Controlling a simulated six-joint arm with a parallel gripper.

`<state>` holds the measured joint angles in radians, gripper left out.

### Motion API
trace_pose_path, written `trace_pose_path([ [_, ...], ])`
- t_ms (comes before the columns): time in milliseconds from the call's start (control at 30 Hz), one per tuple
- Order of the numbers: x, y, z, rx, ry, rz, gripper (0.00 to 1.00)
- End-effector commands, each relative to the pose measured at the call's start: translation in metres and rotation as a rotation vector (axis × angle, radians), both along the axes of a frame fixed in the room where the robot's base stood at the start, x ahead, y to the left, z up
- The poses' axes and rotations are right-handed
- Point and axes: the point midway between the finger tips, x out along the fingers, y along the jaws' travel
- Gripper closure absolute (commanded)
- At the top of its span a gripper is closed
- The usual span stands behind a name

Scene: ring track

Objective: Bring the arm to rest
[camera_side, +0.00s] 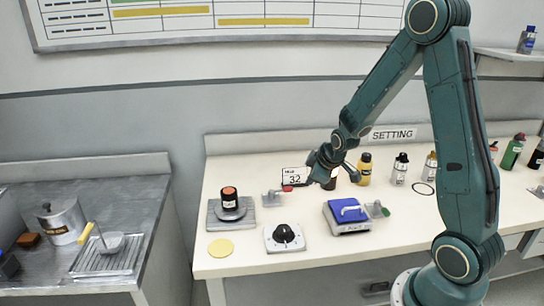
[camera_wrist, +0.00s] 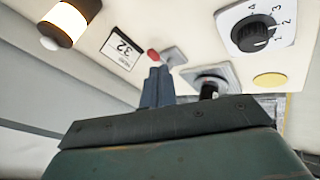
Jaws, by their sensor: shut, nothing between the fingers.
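My gripper (camera_side: 307,183) hangs above the bench near the "32" card, at the end of my bent arm. In the wrist view, its two blue-grey fingers (camera_wrist: 157,72) are together with nothing between them. The fingertips lie in front of a small metal fixture with a red knob (camera_wrist: 153,54). That fixture (camera_side: 271,198) also shows in the side view, just left of my gripper. I cannot tell the exact height of the fingers above the bench.
The "32" card (camera_side: 295,175), a black dial (camera_side: 284,234), a yellow disc (camera_side: 220,248), a blue-topped device (camera_side: 347,213) and a grey plate with a dark cylinder (camera_side: 229,196) stand close by. Several bottles (camera_side: 400,168) line the back.

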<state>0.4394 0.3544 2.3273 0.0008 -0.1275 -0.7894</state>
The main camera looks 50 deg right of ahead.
Motion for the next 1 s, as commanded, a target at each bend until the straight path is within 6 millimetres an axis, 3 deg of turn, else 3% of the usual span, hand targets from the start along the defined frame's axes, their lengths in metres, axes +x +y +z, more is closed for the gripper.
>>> trace_pose_path([
  [233,-0.002,0.012,0.017,0.02,-0.008,-0.009,1.0],
  [467,-0.013,0.042,0.055,0.072,-0.021,-0.034,1.0],
  [767,-0.045,0.088,0.106,0.16,-0.031,-0.081,1.0],
  [1000,-0.08,0.121,0.138,0.228,-0.03,-0.12,1.0],
])
